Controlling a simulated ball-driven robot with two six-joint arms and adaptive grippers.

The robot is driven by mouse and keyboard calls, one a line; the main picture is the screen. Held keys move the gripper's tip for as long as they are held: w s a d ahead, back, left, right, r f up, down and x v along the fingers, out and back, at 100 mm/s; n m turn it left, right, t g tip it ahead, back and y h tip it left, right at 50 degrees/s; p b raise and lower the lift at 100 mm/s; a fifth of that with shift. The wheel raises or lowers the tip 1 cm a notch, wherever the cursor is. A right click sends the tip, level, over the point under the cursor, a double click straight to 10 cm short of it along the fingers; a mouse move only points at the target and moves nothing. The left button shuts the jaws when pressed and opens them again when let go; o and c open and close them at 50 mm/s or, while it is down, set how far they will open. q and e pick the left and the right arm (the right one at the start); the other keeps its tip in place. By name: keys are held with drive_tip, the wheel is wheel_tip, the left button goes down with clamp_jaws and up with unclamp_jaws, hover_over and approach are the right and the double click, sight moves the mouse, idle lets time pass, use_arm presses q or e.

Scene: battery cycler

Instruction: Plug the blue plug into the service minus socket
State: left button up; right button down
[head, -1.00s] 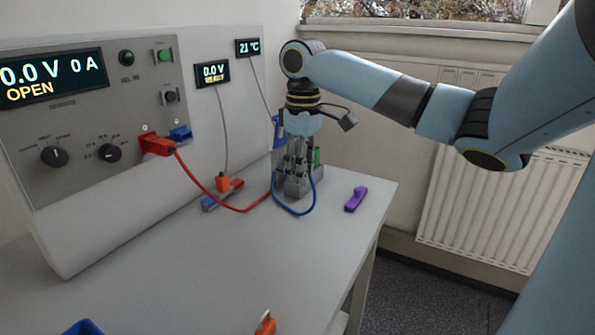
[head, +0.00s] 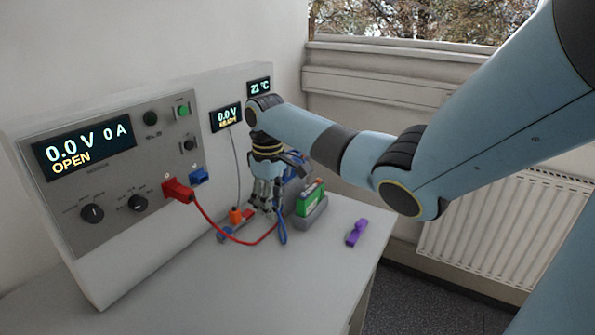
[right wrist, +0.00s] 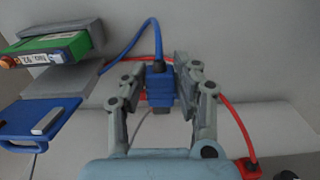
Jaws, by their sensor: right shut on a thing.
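My right gripper (head: 264,208) points down over the table, close to the cycler front and left of the battery holder. In the right wrist view its fingers (right wrist: 160,88) are shut on the blue plug (right wrist: 158,86), whose blue cable (right wrist: 150,35) curves away to the left. In the head view the fingers hide the plug. A blue socket (head: 199,177) sits on the cycler panel beside a red plug (head: 178,191). No label marks the service minus socket legibly.
A green battery (head: 309,198) sits in a grey holder (head: 312,218) right of the gripper. A purple piece (head: 356,233) lies near the table's right edge. A red cable (head: 225,237) runs along the table to below the gripper. The front table is clear.

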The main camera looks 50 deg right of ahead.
use_arm(q)
drive_tip(key=shift+a+f+b, duration=0.1)
drive_tip(key=shift+f+b, duration=0.35)
drive_tip(key=shift+b, duration=0.6)
use_arm(e)
drive_tip(key=w+a+r, duration=0.4)
drive_tip(key=w+a, duration=0.1)
drive_tip(key=w, duration=0.4)
drive_tip(key=shift+w+r, duration=0.15)
drive_tip(key=shift+r, duration=0.15)
use_arm(q)
drive_tip(key=shift+r+p, duration=1.05)
idle(0.5)
drive_tip(key=shift+f+b, duration=1.1)
use_arm(e)
drive_tip(key=shift+w+a, duration=0.15)
drive_tip(key=shift+w, duration=0.65)
use_arm(q)
drive_tip(key=shift+r+p, duration=0.3)
idle(0.6)
drive_tip(key=shift+f+b, duration=1.1)
use_arm(e)
drive_tip(key=shift+w, duration=0.6)
